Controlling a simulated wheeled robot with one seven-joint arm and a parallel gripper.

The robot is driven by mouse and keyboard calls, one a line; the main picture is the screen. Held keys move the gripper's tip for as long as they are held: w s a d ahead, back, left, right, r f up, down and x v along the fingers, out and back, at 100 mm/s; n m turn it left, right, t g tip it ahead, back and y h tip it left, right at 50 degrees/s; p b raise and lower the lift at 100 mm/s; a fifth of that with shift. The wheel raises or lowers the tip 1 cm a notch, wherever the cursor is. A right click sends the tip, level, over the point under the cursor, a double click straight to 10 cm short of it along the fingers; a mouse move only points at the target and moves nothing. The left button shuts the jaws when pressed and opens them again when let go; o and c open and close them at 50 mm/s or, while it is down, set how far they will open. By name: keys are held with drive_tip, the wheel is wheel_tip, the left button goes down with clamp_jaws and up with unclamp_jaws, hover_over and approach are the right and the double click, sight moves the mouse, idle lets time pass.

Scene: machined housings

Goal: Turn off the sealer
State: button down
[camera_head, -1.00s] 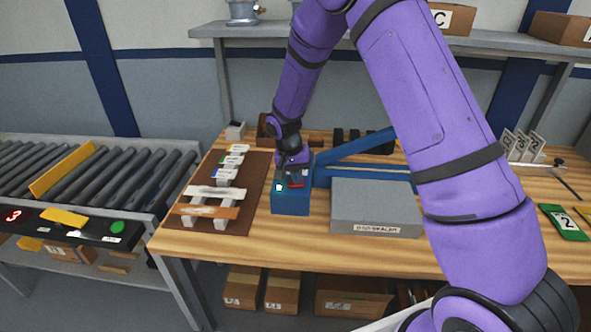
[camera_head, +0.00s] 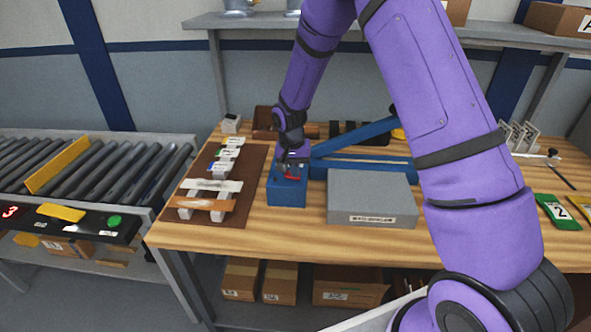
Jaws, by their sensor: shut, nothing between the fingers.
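The sealer has a blue switch box (camera_head: 287,193) at its left end and a raised blue sealing arm (camera_head: 357,139). A grey block (camera_head: 369,196) with a label that seems to read "bag sealer" stands in front of its blue bars. A red switch (camera_head: 291,178) shows on top of the blue box. My gripper (camera_head: 291,174) is shut and empty, pointing down at the red switch. Its fingertips are at or very near the switch; contact is hard to tell. No green light shows on the box.
A brown board (camera_head: 245,192) with labelled packets on a rack lies left of the blue box. A roller conveyor (camera_head: 110,165) stands at far left. The wooden table's (camera_head: 250,238) front strip is clear.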

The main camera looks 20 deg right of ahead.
drive_tip(key=shift+w+a+f, duration=0.1)
drive_tip(key=shift+a+f, duration=0.05)
drive_tip(key=shift+a, duration=0.3)
drive_tip(key=shift+w+a+f, duration=0.1)
drive_tip(key=shift+a+f, duration=0.05)
drive_tip(key=shift+a, duration=0.3)
drive_tip(key=shift+w+r, duration=0.15)
drive_tip(key=shift+r, duration=0.4)
wheel_tip(320, 180, up, 13)
drive_tip(key=shift+w+a+r, duration=0.2)
drive_tip(key=shift+w+a, duration=0.05)
drive_tip(key=shift+a, duration=0.15)
drive_tip(key=shift+w+a+h, duration=0.25)
drive_tip(key=shift+h, duration=0.15)
drive_tip(key=shift+g, duration=0.3)
